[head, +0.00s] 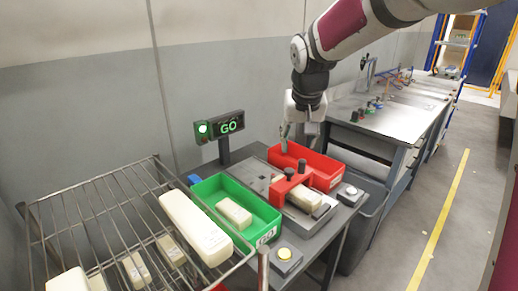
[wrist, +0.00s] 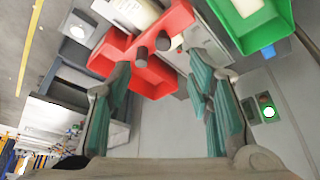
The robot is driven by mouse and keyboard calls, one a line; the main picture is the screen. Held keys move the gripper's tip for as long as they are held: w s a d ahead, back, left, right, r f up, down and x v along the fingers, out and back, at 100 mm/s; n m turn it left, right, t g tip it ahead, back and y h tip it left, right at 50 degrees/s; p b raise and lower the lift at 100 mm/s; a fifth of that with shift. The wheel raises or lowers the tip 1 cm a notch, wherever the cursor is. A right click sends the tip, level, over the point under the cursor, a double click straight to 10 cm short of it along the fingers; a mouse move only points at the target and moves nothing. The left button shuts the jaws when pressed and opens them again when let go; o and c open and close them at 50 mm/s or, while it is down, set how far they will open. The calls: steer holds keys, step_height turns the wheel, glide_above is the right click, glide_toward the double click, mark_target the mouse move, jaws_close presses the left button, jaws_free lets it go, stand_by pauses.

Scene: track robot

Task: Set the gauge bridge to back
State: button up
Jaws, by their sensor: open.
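The red gauge bridge (head: 289,187) with two dark knobs stands over the gauge fixture on the small table. A cream block (head: 304,200) lies under it and sticks out on the front right side. The bridge also shows in the wrist view (wrist: 170,22), its knobs just beyond my fingertips. My gripper (head: 298,136) hangs pointing down above the red bin, behind the bridge in the head view. In the wrist view my gripper (wrist: 162,75) is open with nothing between its teal fingers. It looks apart from the knobs.
A red bin (head: 325,166) stands behind the bridge. A green bin (head: 266,215) with a cream block is at left. A sign (head: 230,126) reads GO beside a lit green lamp. A wire rack (head: 110,205) with cream blocks is at front left. Buttons (head: 285,254) stand near the edge.

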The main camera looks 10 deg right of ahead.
mark_target(289, 170)
steer(key=x, duration=0.5)
steer(key=w+x, duration=0.1)
steer(key=x, duration=1)
steer(key=shift+w+a+r+b, duration=0.2)
steer(key=shift+w+b, duration=0.1)
steer(key=shift+w, duration=0.2)
jaws_close()
